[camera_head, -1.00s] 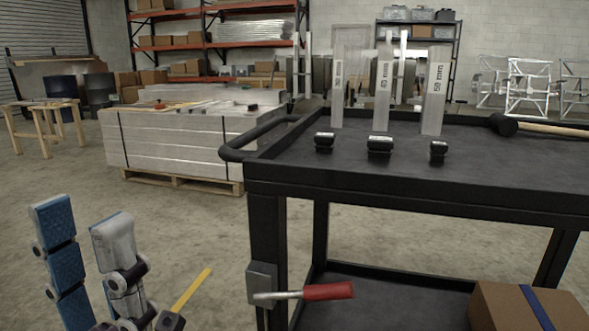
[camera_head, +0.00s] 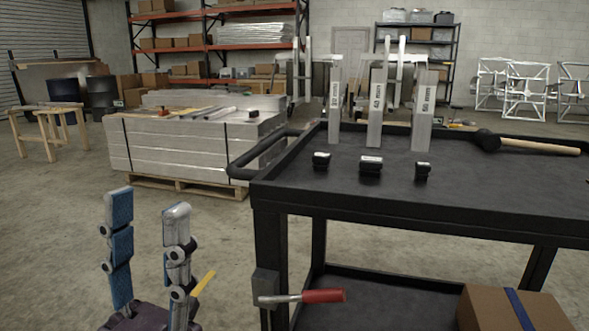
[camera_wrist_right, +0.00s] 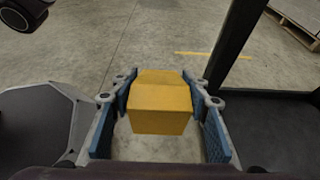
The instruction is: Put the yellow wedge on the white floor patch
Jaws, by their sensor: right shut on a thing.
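The yellow wedge (camera_wrist_right: 160,108) is in the right wrist view, between the two blue-padded fingers of my right gripper (camera_wrist_right: 158,80), which is shut on it. Bare concrete floor shows beyond the wedge. My right gripper does not show in the head view. My left gripper (camera_head: 147,202) stands at the lower left of the head view, fingers pointing up and apart, with nothing between them. I see no white floor patch in either current view.
A black cart (camera_head: 400,205) fills the right of the head view, with a red-handled lever (camera_head: 322,296) on its near leg and a cardboard box (camera_head: 490,308) on its lower shelf. A pallet stack (camera_head: 190,145) stands behind. Floor between is open.

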